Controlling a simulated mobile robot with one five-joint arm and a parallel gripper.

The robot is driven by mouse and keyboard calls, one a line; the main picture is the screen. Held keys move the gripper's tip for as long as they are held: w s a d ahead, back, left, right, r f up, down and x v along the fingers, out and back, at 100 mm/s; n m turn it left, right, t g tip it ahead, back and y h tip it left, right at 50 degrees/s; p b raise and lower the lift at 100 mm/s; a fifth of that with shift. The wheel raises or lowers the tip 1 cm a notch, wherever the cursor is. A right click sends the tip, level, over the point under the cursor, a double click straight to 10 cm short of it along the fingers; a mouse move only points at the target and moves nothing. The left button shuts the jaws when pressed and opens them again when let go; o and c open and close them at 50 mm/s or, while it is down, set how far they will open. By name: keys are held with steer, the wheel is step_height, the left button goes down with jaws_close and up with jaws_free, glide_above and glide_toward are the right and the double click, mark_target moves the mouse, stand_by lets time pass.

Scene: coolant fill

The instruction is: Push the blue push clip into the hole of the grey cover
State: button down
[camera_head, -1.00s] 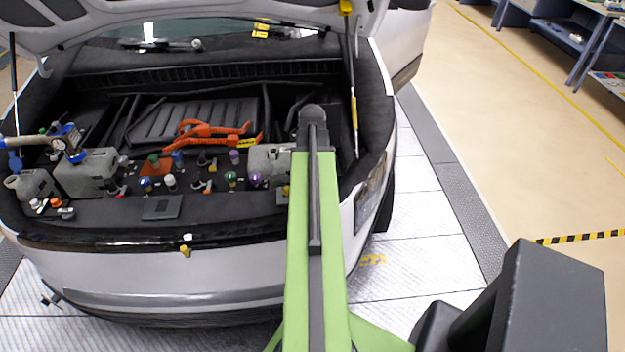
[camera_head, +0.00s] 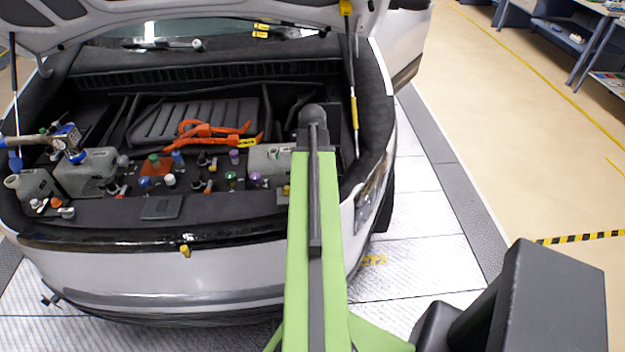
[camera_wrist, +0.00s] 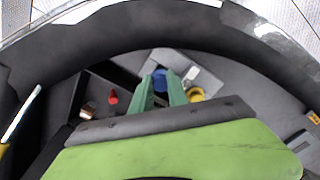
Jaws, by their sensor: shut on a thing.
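The blue push clip (camera_wrist: 160,78) shows between the tips of my gripper (camera_wrist: 160,88) in the wrist view. The two green fingers are shut on it. A grey panel (camera_wrist: 172,59), which looks like the grey cover, lies beyond the clip. Its hole is not visible, and I cannot tell whether the clip touches the panel. In the head view my own arm hides the gripper and the clip.
The open car bay holds several coloured caps, grey tanks (camera_head: 85,175) and orange cables (camera_head: 215,135). A yellow cap (camera_wrist: 195,94) sits close to my right finger in the wrist view. A red cap (camera_wrist: 113,97) is left. The raised hood and its strut (camera_head: 353,100) stand nearby.

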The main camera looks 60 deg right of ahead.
steer(key=shift+f+b, duration=0.8)
steer(key=shift+f, duration=0.05)
steer(key=shift+r+p, duration=0.65)
steer(key=shift+f+b, duration=0.8)
stand_by(1.0)
steer(key=c, duration=1.2)
jaws_free()
steer(key=shift+r, duration=0.1)
step_height(320, 180, up, 17)
steer(key=p, duration=1.7)
steer(key=shift+r, duration=0.15)
